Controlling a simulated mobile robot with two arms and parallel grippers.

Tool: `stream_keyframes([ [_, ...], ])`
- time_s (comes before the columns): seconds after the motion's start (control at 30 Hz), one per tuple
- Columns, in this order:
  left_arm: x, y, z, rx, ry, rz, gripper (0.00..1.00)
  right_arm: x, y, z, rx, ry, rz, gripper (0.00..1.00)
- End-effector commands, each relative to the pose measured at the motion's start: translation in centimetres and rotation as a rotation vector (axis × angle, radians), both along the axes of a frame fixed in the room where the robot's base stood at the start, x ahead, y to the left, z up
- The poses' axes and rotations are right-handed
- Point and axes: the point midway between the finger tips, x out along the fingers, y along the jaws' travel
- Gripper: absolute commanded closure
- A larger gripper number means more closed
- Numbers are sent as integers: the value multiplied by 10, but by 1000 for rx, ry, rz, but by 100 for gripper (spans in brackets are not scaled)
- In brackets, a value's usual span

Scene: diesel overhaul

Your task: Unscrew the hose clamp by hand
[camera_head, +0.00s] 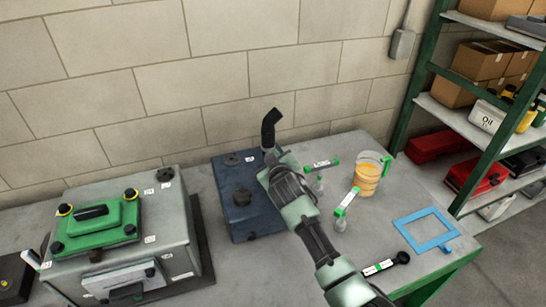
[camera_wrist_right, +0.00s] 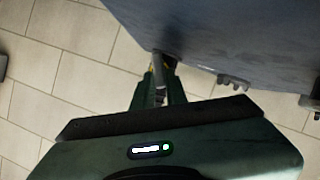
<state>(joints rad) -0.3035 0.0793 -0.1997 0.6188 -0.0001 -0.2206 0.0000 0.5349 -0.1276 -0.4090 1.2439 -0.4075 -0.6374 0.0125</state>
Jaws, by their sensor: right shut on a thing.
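A black bent hose (camera_head: 269,125) rises from the far right part of the dark blue block (camera_head: 225,173) on the table. My right gripper (camera_head: 268,156) is at the foot of the hose, with my arm hiding much of that spot. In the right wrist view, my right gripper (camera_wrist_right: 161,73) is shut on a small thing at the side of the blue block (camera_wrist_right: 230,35). This appears to be the hose clamp, but its shape is mostly hidden between the fingers. My left gripper is not in view.
A grey engine block (camera_head: 178,225) with a green cover (camera_head: 97,223) stands at left. Right of my arm are a jar of amber liquid (camera_head: 367,176), small labelled tools and a blue frame (camera_head: 426,229). A green shelf rack (camera_head: 408,112) stands at right, a wall behind.

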Motion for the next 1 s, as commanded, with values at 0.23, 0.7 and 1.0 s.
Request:
stream_keyframes([
  [0.23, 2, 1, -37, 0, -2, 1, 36, -1, 5, -10, -247, -82, 1, 100],
  [0.7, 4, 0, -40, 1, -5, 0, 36, -2, 5, -5, -333, -108, 0, 78],
  [1.0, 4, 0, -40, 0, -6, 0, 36, -2, 5, -5, -332, -108, 0, 65],
])
